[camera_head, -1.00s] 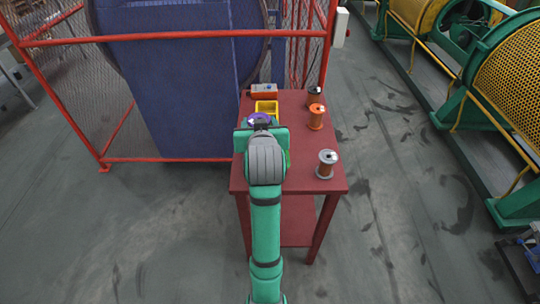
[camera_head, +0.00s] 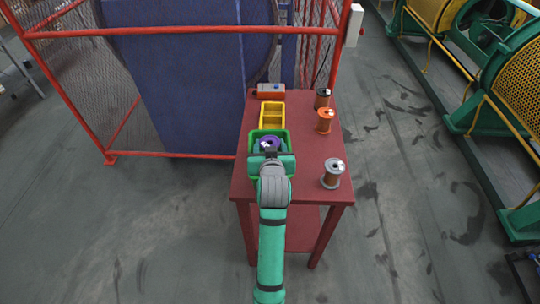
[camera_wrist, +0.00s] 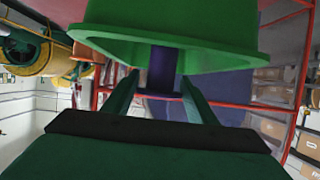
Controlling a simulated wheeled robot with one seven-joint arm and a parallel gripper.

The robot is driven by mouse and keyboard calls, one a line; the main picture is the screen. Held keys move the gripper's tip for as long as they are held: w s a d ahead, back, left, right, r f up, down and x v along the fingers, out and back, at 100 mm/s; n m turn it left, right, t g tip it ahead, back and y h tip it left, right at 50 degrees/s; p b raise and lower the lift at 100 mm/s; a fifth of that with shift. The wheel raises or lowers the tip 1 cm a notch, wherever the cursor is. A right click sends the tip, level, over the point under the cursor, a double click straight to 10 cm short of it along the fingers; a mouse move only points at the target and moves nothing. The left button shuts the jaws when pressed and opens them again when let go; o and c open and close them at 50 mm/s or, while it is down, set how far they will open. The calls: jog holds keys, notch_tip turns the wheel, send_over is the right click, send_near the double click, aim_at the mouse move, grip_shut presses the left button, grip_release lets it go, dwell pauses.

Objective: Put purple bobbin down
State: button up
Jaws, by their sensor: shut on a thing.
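The purple bobbin (camera_head: 272,143) is upright over the green bin (camera_head: 254,165) on the red table. My gripper (camera_head: 269,152) is shut on it, and my wrist hides part of the bin in the head view. In the wrist view, my gripper's two fingers (camera_wrist: 160,92) stand on either side of the purple bobbin (camera_wrist: 162,68). I cannot tell whether the bobbin touches the bin's floor.
A yellow two-part tray (camera_head: 272,115) and an orange-grey box (camera_head: 271,91) stand behind the bin. A grey-flanged bobbin (camera_head: 332,174), an orange bobbin (camera_head: 325,121) and a dark bobbin (camera_head: 322,98) line the table's right side. A red cage (camera_head: 190,31) stands behind.

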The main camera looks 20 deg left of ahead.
jog(key=shift+f, duration=2.1)
jog(key=shift+f, duration=0.3)
jog(key=shift+s+f, duration=0.1)
jog(key=shift+f, duration=0.5)
jog(key=o, duration=0.8)
jog(key=shift+f, duration=0.1)
jog(key=shift+d, duration=0.15)
jog(key=shift+r, duration=0.5)
jog(key=shift+s+d+r, duration=0.15)
jog(key=shift+s+r, duration=0.1)
jog(key=v, duration=1.1)
jog(key=shift+s+r, duration=0.1)
jog(key=shift+r, duration=0.3)
